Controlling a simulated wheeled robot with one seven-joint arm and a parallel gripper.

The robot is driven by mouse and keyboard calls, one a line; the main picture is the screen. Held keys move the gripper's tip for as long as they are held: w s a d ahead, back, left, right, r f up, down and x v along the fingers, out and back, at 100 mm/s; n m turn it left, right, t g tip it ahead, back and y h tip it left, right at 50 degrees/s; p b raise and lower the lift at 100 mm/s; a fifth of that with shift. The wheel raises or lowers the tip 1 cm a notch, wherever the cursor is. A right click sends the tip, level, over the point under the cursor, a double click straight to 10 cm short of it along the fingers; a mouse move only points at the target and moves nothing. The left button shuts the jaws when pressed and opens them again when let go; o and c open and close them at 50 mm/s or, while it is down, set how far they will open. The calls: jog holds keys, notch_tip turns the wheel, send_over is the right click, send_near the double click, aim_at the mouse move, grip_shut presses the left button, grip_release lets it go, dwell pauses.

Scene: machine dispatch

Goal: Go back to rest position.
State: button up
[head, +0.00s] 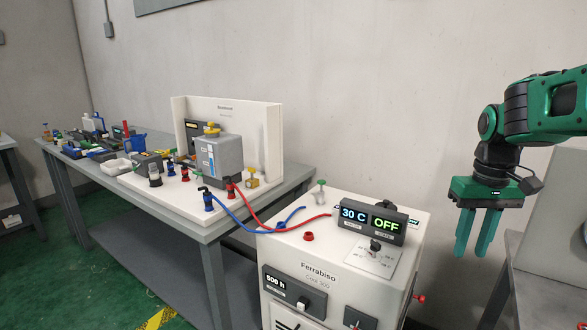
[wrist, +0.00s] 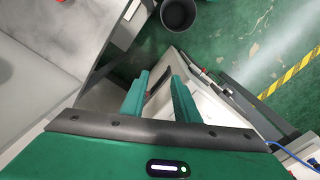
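My gripper (head: 475,232) hangs at the right of the head view, green, with its two fingers pointing down. The fingers are apart with nothing between them. It is to the right of the white Ferrabiso machine (head: 334,262) and touches nothing that I can see. In the wrist view my gripper (wrist: 160,85) also shows two separated fingers with an empty gap. Behind them are the white machine's side (wrist: 205,100) and the green floor (wrist: 215,35).
The machine's display (head: 371,220) reads 30 C and OFF. A red hose (head: 262,222) and a blue hose (head: 240,226) run from it to the workbench (head: 175,222) at left. A grey table (head: 545,288) stands at right. A dark bin (wrist: 178,14) is on the floor.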

jog(key=s+d+f+m, duration=0.1)
jog(key=s+f+m, duration=0.1)
jog(key=s, duration=0.9)
jog(key=s+d+f+m, duration=0.2)
jog(key=s+f, duration=0.3)
jog(key=s, duration=0.6)
jog(key=shift+s+f+m, duration=0.15)
jog(key=shift+m, duration=0.65)
jog(key=shift+d, duration=0.1)
jog(key=shift+w+f, duration=0.35)
jog(key=shift+w, duration=0.45)
jog(key=shift+s+r, duration=0.1)
jog(key=shift+s, duration=0.05)
